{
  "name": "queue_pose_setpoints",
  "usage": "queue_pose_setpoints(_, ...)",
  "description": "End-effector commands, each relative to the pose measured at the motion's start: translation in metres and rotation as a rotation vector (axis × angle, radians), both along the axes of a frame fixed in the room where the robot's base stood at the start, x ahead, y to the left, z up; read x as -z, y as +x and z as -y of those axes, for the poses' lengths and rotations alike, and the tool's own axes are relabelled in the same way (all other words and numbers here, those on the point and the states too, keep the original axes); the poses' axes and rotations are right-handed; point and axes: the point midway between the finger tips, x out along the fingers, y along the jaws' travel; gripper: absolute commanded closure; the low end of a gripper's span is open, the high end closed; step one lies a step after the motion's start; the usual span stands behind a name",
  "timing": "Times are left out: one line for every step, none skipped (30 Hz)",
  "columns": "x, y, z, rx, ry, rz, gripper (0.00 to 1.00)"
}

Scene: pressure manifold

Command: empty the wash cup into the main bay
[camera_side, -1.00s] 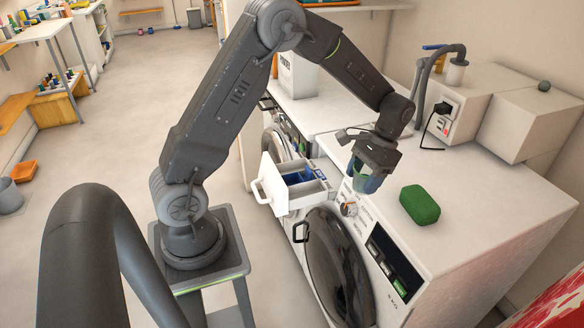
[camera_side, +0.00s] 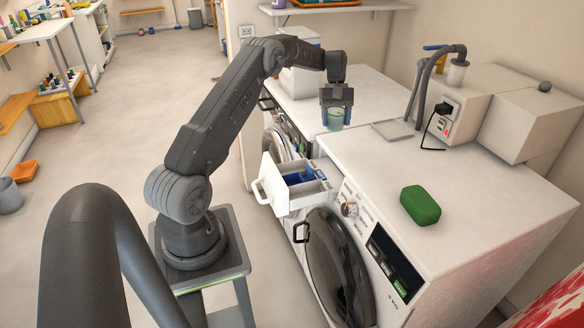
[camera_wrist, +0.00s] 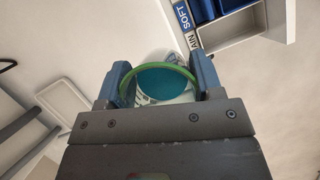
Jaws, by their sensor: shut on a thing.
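The wash cup (camera_side: 335,120) is clear with a green rim and is held between the fingers of my gripper (camera_side: 336,114), above the white machine top. In the wrist view the cup (camera_wrist: 165,85) shows teal liquid inside, between the two blue fingers of my gripper (camera_wrist: 163,78). The white drawer (camera_side: 284,200) is pulled out at the machine front, nearer the camera and left of the cup. In the wrist view the drawer (camera_wrist: 238,48) is at upper right, with a label reading SOFT and one partly hidden reading AIN. The cup is apart from the drawer.
A green block (camera_side: 420,205) lies on the near machine top. A white box with a hose and plug (camera_side: 445,108) stands at the back right. The machine top between them is mostly clear.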

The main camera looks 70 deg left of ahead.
Motion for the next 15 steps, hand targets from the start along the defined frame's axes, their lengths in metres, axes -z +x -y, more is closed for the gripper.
queue_pose_setpoints(0.001, -0.003, -0.015, -0.05, -0.002, 0.001, 0.63)
queue_pose_setpoints(0.001, -0.005, -0.022, -0.078, -0.004, 0.0, 0.63)
queue_pose_setpoints(0.001, -0.007, -0.029, -0.108, -0.008, -0.001, 0.63)
queue_pose_setpoints(0.001, -0.008, -0.036, -0.131, -0.009, 0.001, 0.63)
queue_pose_setpoints(0.001, -0.009, -0.04, -0.148, -0.01, 0.0, 0.63)
queue_pose_setpoints(0.001, -0.011, -0.046, -0.172, -0.011, 0.0, 0.63)
queue_pose_setpoints(0.001, -0.013, -0.05, -0.188, -0.013, 0.0, 0.63)
queue_pose_setpoints(0.001, -0.014, -0.053, -0.201, -0.014, 0.0, 0.63)
queue_pose_setpoints(0.001, -0.015, -0.058, -0.219, -0.015, 0.0, 0.63)
queue_pose_setpoints(0.001, -0.016, -0.061, -0.231, -0.017, 0.0, 0.63)
queue_pose_setpoints(0.001, -0.018, -0.064, -0.244, -0.018, -0.001, 0.63)
queue_pose_setpoints(0.001, -0.019, -0.068, -0.258, -0.02, -0.001, 0.63)
queue_pose_setpoints(0.001, -0.02, -0.071, -0.268, -0.02, 0.0, 0.63)
queue_pose_setpoints(0.001, -0.021, -0.073, -0.277, -0.021, 0.0, 0.63)
queue_pose_setpoints(0.001, -0.022, -0.077, -0.29, -0.022, 0.0, 0.63)
